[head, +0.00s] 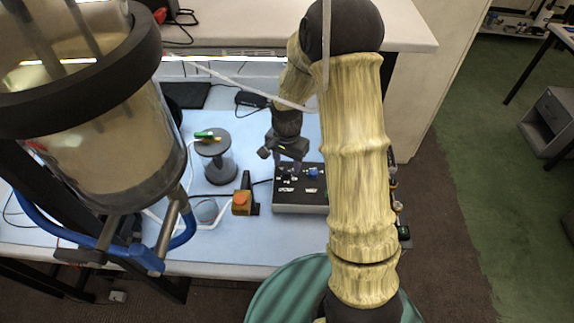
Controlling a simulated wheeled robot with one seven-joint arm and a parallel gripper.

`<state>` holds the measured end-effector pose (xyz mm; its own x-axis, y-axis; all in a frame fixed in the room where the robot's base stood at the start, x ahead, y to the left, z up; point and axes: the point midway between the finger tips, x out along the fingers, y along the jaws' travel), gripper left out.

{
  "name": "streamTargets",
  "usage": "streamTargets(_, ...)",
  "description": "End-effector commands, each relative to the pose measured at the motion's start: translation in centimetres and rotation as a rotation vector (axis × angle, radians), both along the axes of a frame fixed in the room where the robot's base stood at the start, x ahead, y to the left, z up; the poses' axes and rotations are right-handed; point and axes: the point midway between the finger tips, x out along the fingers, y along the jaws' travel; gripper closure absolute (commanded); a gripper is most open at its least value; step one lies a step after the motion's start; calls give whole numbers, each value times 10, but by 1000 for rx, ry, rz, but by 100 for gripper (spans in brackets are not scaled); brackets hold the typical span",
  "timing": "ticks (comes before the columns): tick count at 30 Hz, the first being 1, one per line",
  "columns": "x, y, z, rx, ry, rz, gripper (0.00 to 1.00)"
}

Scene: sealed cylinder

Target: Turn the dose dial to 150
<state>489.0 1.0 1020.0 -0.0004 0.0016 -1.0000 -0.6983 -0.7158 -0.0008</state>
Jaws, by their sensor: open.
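A dark control box (300,203) with small white lettering stands on the pale blue bench. A blue knob (312,172) sits on its top panel, with small switches to its left. I cannot tell which of these is the dose dial, and its numbers are too small to read. My gripper (294,168) hangs over the left back part of the box, just left of the blue knob, with its fingers pointing down. It is open and holds nothing that I can see. I cannot tell whether the fingertips touch anything on the panel.
A large sealed cylinder (100,150) fills the left foreground. A black adapter (252,99) lies behind. My arm covers the area right of the box.

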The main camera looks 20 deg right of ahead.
Motion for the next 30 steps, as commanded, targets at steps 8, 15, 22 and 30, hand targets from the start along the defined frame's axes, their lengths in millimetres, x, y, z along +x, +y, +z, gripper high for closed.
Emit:
streamTargets(8, 0, 0, -25, -1, 1, 0, 53)
streamTargets(15, 0, 0, -25, -1, -1, 0, 53)
streamTargets(22, 0, 0, -25, -1, -1, 0, 94)
streamTargets(30, 1, 0, -25, 0, -1, 10, 98)
